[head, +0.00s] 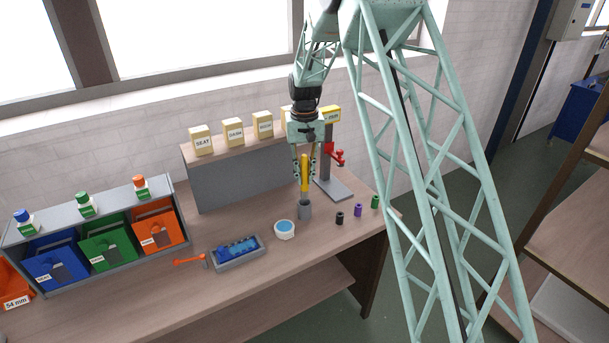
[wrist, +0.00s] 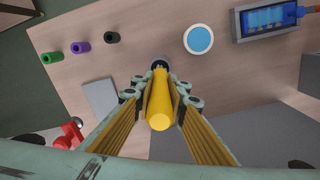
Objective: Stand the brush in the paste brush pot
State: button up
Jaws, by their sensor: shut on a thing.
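My gripper (head: 304,178) is shut on the brush (head: 305,172), which has a yellow handle and is held upright with its lower end down. In the wrist view the brush (wrist: 160,112) points away between the two fingers.
A white dish with blue content (head: 284,229) stands left of the pot. A grey tray with blue parts (head: 237,252) lies further left. Black (head: 339,218), purple (head: 358,210) and green (head: 375,202) cylinders stand to the right. A stand with a red lever (head: 336,157) rises behind the pot.

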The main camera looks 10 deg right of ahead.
aim_at(305, 155)
jog(key=shift+f+b, duration=1.4)
jog(key=shift+f, duration=1.75)
jog(key=o, duration=0.9)
notch_tip(305, 155, up, 11)
jog(key=shift+r, duration=0.5)
